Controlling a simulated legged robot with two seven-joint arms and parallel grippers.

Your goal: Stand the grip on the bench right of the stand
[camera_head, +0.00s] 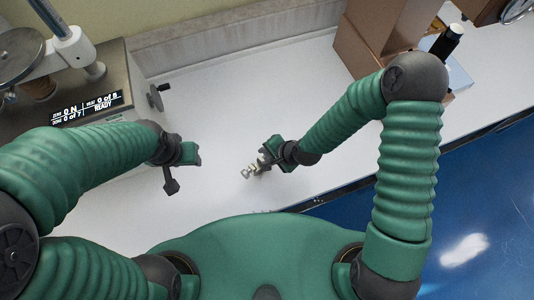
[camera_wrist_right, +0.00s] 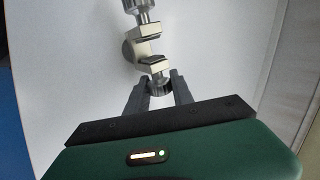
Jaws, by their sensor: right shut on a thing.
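The grip (camera_head: 247,172) is a small metal and cream clamp-like piece in the middle of the head view, over the white bench. In the wrist view the grip (camera_wrist_right: 148,45) shows cream jaws and knurled metal ends, and runs up out of the frame. My right gripper (camera_head: 264,160) is shut on its near metal end; its dark fingers (camera_wrist_right: 158,88) pinch it. I cannot tell whether the grip touches the bench. The stand (camera_head: 135,70) is the grey tester at the left with a lit display. My left gripper (camera_head: 188,155) is beside the stand's right side, apart from the grip; its fingers are unclear.
The white bench (camera_head: 240,95) is clear between the stand and the cardboard box (camera_head: 375,40) at the back right. A handle (camera_head: 156,96) sticks out of the stand's right side. The bench's front edge is close.

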